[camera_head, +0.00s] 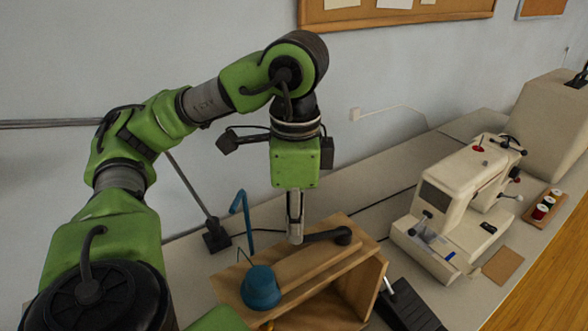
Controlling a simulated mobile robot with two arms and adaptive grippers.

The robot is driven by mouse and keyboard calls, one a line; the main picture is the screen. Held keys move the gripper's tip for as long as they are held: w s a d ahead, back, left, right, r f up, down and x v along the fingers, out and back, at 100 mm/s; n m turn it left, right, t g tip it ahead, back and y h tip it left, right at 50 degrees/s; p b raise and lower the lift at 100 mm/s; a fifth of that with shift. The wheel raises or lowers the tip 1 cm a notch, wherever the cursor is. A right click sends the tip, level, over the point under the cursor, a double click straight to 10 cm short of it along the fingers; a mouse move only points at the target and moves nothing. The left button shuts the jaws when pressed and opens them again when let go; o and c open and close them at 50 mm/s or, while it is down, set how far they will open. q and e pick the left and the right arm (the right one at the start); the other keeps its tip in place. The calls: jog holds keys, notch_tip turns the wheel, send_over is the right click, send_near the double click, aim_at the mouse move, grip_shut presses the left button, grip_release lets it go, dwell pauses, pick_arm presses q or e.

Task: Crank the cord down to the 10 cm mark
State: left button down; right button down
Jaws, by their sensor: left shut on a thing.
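A wooden box-shaped stand (362,285) sits on the bench, open on its near right side. On its top is a black crank arm (325,235) with a round hub at its right end. My left gripper (295,238) points straight down and is shut at the left end of the crank arm, apparently on its handle. The fingers hide the handle itself. A blue rounded part (261,288) sits at the stand's left front, with a thin wire loop above it. I cannot make out the cord or a 10 cm mark. My right gripper is not in view.
A blue bent rod (244,215) rises behind the stand, near a black-based lamp pole (216,236). A black pedal-like object (408,305) lies right of the stand. A cream sewing machine (462,195) and a spool tray (543,208) stand farther right.

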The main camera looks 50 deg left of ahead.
pick_arm(q)
jog(key=c, duration=2.2)
grip_release()
jog(key=shift+d, duration=0.1)
jog(key=shift+c, duration=0.2)
jog(key=shift+o, duration=1.4)
jog(key=shift+w+d+f, duration=0.1)
jog(key=shift+w, duration=0.1)
jog(key=shift+s, duration=0.1)
jog(key=shift+r, duration=6)
